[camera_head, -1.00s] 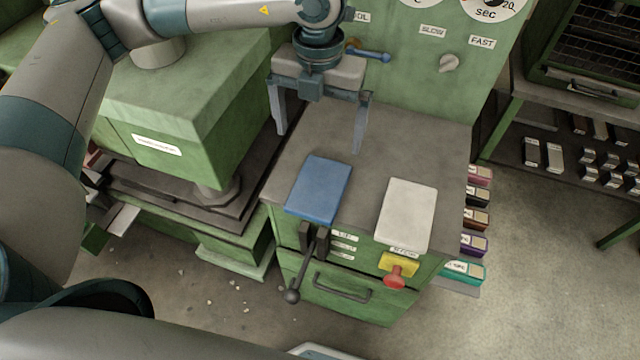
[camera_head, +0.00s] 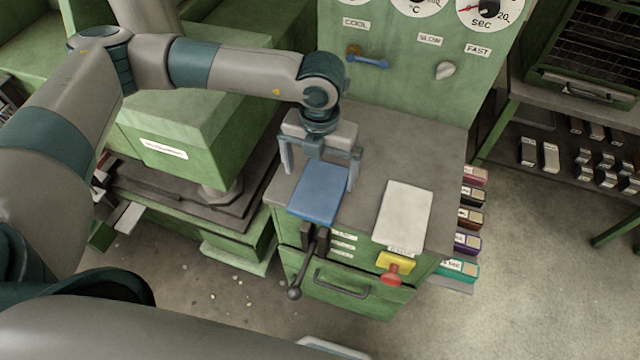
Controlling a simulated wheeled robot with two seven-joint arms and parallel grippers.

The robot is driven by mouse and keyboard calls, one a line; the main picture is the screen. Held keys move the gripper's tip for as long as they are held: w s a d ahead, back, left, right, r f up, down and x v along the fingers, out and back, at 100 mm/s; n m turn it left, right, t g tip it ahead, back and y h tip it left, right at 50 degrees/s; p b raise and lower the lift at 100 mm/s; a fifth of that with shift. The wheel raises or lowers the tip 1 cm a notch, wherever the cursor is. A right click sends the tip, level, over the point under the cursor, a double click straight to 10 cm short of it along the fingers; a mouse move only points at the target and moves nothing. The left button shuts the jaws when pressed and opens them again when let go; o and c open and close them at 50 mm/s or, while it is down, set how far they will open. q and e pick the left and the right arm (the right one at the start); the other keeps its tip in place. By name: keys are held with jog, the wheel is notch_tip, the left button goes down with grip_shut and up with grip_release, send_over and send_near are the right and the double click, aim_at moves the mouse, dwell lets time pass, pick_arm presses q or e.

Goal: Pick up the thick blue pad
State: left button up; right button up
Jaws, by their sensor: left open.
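The thick blue pad (camera_head: 319,194) lies flat on the grey top of the green cabinet (camera_head: 375,160), near its front left. My left gripper (camera_head: 319,180) is open and points down over the far part of the pad. One finger shows at the pad's left side and the other at its right side. The gripper body hides the area just behind the pad. I cannot tell whether the fingers touch the pad. My right gripper is not in view.
A white pad (camera_head: 404,212) lies to the right on the same top. A black lever (camera_head: 304,262), a red button (camera_head: 391,278) and a drawer handle (camera_head: 342,285) are on the cabinet front. Several coloured boxes (camera_head: 470,218) are stacked at its right. A control panel (camera_head: 400,70) rises behind.

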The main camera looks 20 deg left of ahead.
aim_at(319, 191)
pick_arm(q)
jog(key=shift+f, duration=0.8)
jog(key=shift+a+f+p, duration=0.1)
jog(key=shift+f+p, duration=0.7)
jog(key=shift+p, duration=0.3)
notch_tip(319, 191, down, 3)
jog(key=shift+s+r+p, duration=0.1)
jog(key=shift+p, duration=0.6)
jog(key=shift+f, duration=0.35)
jog(key=shift+c, duration=0.3)
jog(key=c, duration=0.9)
